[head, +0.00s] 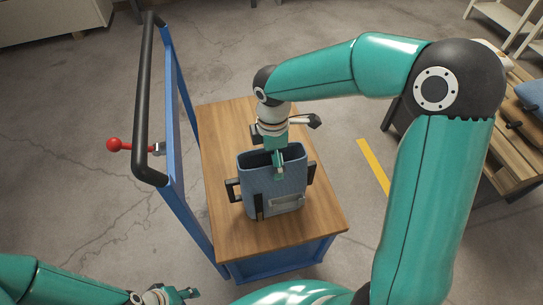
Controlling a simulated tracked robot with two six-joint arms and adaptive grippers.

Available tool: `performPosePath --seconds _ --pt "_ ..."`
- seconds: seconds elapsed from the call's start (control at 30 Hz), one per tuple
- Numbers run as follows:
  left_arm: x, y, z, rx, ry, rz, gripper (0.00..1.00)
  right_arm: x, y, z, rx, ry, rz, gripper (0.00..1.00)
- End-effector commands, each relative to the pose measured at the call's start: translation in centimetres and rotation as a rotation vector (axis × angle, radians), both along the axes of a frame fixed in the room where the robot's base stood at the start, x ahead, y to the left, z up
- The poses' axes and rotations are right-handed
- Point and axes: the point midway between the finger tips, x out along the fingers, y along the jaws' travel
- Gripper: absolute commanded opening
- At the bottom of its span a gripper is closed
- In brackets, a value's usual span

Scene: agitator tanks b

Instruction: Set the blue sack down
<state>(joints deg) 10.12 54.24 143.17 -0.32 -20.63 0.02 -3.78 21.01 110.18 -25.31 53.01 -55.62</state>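The blue sack (262,196), a grey-blue open-topped bag with dark side handles and a pale label, is upright over the wooden top of the blue cart (234,150). I cannot tell whether its base touches the wood. My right gripper (278,168) reaches down from above at the sack's opening. It is shut on the near rim, with one finger in front of the wall; the other finger is hidden. My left gripper (182,294) is low at the bottom edge, away from the sack, and its opening is unclear.
The cart's black push handle (147,90) and blue frame rise on the left, with a red ball knob (114,144) beyond. A wooden bench (500,150) with a blue item (533,94) stands at the right. The wood around the sack is clear.

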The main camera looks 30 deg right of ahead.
Motion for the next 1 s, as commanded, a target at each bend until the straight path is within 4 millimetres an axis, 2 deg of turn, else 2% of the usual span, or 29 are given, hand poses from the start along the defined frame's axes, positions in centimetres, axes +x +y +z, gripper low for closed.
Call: performPosePath --seconds 0.17,0.27,0.7,0.83,1.0 --pt "0.0 0.0 0.2 0.0 0.0 0.0 0.4 0.1 0.0 0.8 0.0 -0.003 0.0 1.0" --pt "0.0 0.0 0.4 0.0 0.0 0.0 0.4 0.1 0.0 2.0 0.0 -0.004 0.0 1.0" --pt "0.0 0.0 1.8 0.0 0.0 0.0 0.4 0.1 0.0 10.3 0.0 -0.004 -0.001 1.0" --pt "0.0 0.0 2.0 0.0 0.0 0.0 0.4 0.0 0.0 11.6 0.0 -0.002 -0.002 1.0" --pt "0.0 0.0 2.0 0.0 0.0 0.0 0.4 0.0 -0.1 12.1 0.0 0.0 -0.002 1.0"
